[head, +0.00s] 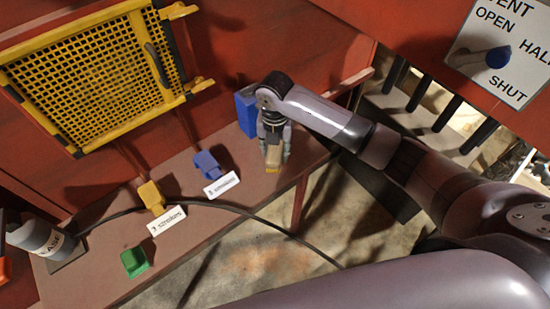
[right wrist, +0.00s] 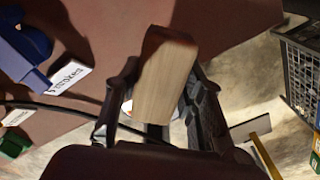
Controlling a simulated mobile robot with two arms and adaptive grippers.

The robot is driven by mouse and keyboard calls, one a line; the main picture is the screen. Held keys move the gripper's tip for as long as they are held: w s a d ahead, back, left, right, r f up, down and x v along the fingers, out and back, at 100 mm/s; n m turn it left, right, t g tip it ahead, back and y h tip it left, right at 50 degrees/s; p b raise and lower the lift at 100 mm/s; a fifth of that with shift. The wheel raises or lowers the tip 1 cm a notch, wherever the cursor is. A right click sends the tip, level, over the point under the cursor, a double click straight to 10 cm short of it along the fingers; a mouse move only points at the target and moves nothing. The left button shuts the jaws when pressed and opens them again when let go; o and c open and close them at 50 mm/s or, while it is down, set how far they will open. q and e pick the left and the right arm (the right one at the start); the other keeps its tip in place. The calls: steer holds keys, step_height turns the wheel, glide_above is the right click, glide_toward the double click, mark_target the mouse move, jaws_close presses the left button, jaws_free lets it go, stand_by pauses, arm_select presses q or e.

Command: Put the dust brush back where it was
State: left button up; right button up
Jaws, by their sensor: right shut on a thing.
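My right gripper (head: 274,160) is shut on the dust brush, over the right end of the brown bench (head: 100,285). The dust brush (head: 273,157) shows in the head view as a small tan piece between the fingers. In the right wrist view the brush (right wrist: 165,82) is a pale wooden block, with the fingers of the gripper (right wrist: 165,110) on both sides of it. Its bristles are not visible. I cannot tell whether it touches the bench. My left gripper is out of view.
A blue box (head: 247,112) stands close behind the right gripper. A yellow grille (head: 90,75) is above.

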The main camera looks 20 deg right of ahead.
mark_target(275, 149)
steer(key=shift+f, duration=2.65)
steer(key=o, duration=1)
step_height(275, 149, up, 12)
steer(key=shift+b, duration=0.5)
steer(key=shift+f, duration=0.1)
